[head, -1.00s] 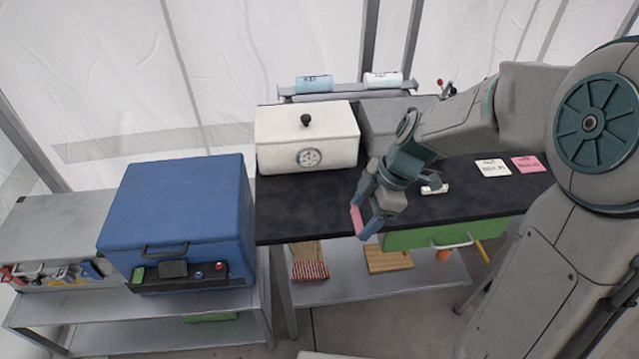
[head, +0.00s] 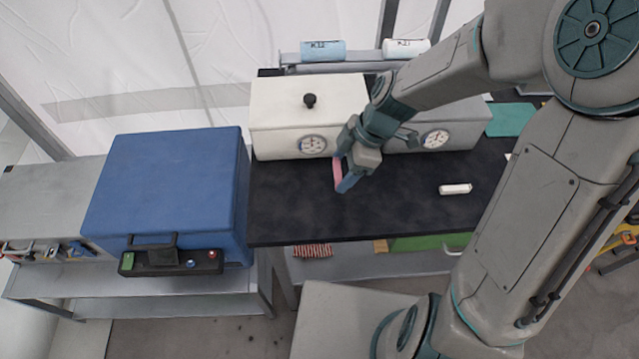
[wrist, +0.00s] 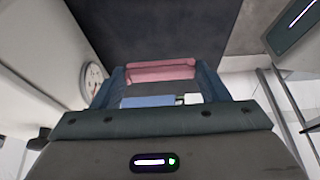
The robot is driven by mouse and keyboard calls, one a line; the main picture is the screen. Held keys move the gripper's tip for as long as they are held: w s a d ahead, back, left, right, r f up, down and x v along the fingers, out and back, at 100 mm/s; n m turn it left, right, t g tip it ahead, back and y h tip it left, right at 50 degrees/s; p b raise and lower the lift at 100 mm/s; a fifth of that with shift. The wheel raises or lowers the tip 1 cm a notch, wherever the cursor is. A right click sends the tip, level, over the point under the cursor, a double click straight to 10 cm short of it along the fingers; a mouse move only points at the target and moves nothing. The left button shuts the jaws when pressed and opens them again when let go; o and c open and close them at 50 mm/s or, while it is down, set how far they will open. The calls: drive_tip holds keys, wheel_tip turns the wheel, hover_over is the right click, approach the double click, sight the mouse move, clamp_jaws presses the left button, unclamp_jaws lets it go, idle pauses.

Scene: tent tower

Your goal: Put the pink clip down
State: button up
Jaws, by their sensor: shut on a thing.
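The pink clip (head: 338,173) is held between the fingers of my gripper (head: 345,178), above the black tabletop (head: 290,205), in front of the white box. In the wrist view the pink clip (wrist: 160,71) spans the gap between my two fingertips. My gripper (wrist: 160,76) is shut on it. The head view does not show clearly how high the clip is above the table.
A white box (head: 285,115) and a grey box (head: 455,125), both with dials, stand at the table's back. A white bar (head: 455,189) lies to the right. A blue box (head: 165,190) stands left. The table's left front is clear.

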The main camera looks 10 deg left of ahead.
hover_over(313, 197)
drive_tip(key=d, duration=0.2)
drive_tip(key=f, duration=0.3)
drive_tip(key=shift+w+a, duration=0.25)
drive_tip(key=shift+f+p, duration=0.55)
drive_tip(key=shift+f, duration=1.5)
drive_tip(key=shift+f, duration=0.1)
drive_tip(key=o, duration=0.9)
drive_tip(key=shift+o, duration=0.2)
drive_tip(key=b+v, duration=0.1)
drive_tip(key=v, duration=1.1)
